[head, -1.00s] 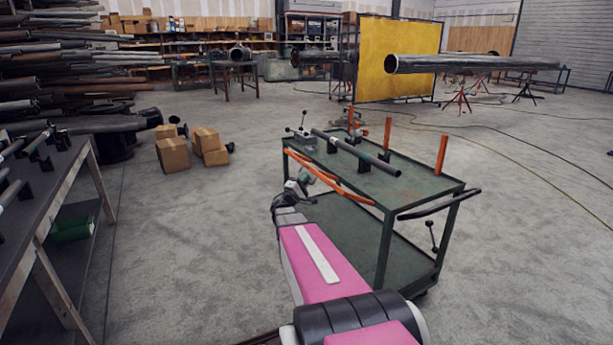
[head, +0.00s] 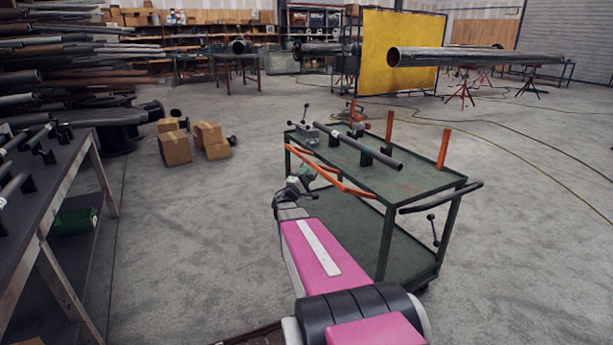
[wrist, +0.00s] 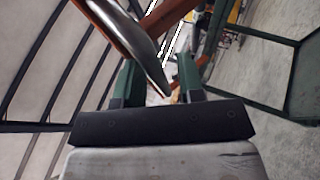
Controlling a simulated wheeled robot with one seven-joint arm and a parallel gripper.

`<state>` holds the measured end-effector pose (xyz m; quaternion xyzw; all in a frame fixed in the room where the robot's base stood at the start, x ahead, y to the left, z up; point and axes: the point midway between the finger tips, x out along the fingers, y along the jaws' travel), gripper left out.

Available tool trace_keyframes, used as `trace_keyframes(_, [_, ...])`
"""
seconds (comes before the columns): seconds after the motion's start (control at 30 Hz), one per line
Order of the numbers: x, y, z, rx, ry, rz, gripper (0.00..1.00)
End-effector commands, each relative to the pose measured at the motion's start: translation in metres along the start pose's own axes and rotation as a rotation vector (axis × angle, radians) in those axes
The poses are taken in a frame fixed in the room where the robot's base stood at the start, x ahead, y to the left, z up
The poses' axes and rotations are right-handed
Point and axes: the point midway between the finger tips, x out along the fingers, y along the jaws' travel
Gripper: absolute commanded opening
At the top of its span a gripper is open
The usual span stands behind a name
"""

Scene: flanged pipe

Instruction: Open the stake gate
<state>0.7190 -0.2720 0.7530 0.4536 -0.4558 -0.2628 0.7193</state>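The stake gate appears to be the orange bars (head: 335,176) along the near left edge of a green cart (head: 425,189). My gripper (head: 307,175), with green fingers, is beside these bars, and my pink arm reaches up to it from below. In the wrist view, my gripper (wrist: 157,82) has its two fingers apart. An orange bar (wrist: 112,27) and a dark grey tapered piece (wrist: 143,50) cross the view at and above the left finger. Nothing is visibly clamped.
A grey pipe (head: 380,155) lies on black supports on the cart top. A black handle (head: 440,198) juts from the cart's right end. Cardboard boxes (head: 174,148) and a workbench (head: 60,185) stand left. Open floor lies between.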

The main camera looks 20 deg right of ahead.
Motion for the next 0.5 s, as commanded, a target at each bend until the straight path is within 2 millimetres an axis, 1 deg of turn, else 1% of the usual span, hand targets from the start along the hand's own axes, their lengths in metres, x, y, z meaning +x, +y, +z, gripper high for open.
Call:
trace_keyframes(0.07, [-0.002,0.001,0.0,0.0,0.0,0.001,0.37])
trace_keyframes(0.17, [-0.01,0.001,0.001,-0.001,0.001,0.001,0.37])
trace_keyframes(0.27, [-0.024,0.001,0.001,-0.001,0.003,0.001,0.37])
trace_keyframes(0.5, [-0.07,0.001,0.001,0.0,0.003,0.001,0.37])
